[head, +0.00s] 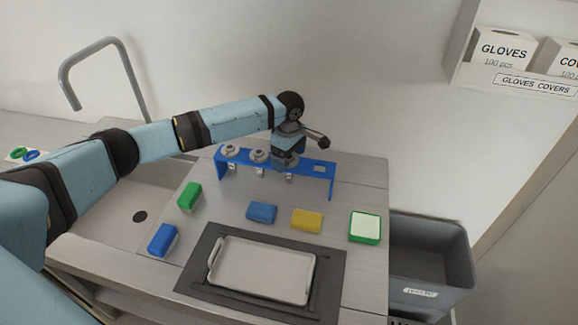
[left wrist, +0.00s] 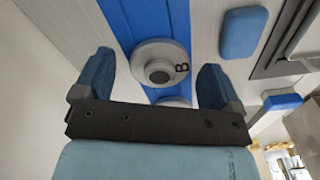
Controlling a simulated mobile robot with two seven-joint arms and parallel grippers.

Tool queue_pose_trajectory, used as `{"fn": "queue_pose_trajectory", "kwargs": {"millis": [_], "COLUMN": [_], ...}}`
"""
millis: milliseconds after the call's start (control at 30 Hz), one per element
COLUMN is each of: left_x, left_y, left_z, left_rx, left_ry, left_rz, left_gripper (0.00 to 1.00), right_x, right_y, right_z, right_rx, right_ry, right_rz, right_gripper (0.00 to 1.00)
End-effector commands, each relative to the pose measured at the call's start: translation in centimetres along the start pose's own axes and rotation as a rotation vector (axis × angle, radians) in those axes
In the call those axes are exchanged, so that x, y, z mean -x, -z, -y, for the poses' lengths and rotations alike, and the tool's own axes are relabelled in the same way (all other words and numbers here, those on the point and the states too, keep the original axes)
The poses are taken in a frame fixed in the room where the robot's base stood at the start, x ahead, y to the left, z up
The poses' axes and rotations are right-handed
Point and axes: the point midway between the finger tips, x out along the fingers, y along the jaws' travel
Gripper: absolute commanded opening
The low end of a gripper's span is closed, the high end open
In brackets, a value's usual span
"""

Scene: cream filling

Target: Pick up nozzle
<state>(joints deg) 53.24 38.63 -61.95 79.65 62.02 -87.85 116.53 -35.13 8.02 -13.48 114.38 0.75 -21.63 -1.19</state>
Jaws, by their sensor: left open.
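A blue rack (head: 327,178) stands at the back of the worktop. Two grey round nozzles sit in it to the left, the left one (head: 229,151) and the middle one (head: 258,156). Another shows only its lower tip below the rack, under my left gripper (head: 286,160). In the left wrist view, a grey nozzle (left wrist: 145,52) marked "B" sits in the blue rack (left wrist: 177,18) between the open, spread fingers of my left gripper (left wrist: 154,72). Neither finger visibly touches it. A second nozzle is partly hidden behind the gripper body. My right gripper is not in view.
A metal tray (head: 262,270) lies on a dark mat in front. Green (head: 190,196), blue (head: 262,212) and yellow (head: 307,219) blocks, another blue block (head: 163,240) and a green-white square (head: 365,228) lie around. A grey bin (head: 432,265) is right, a sink left.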

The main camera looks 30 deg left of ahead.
Motion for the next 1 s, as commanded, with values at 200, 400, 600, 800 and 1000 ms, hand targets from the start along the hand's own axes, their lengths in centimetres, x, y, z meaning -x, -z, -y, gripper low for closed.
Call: {"fn": "queue_pose_trajectory", "kwargs": {"millis": [200,400,600,800,1000], "left_x": [0.0,0.1,0.3,2.0,5.5], "left_y": [0.0,0.0,0.0,0.0,0.0], "left_z": [0.0,0.0,0.0,-0.1,-0.1], "left_rx": [0.0,0.0,0.0,-0.001,0.001], "left_ry": [0.0,-0.001,-0.001,-0.002,-0.004], "left_rz": [0.0,0.0,0.0,0.001,0.001], "left_gripper": [0.48,0.29,0.29,0.29,0.29], "right_x": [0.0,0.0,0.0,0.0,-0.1], "right_y": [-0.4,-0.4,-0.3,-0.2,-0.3], "right_z": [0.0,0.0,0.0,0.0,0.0], "right_rx": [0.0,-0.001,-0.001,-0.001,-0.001], "right_ry": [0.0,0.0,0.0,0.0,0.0], "right_rz": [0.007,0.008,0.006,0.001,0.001], "right_gripper": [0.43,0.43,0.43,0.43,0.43]}}
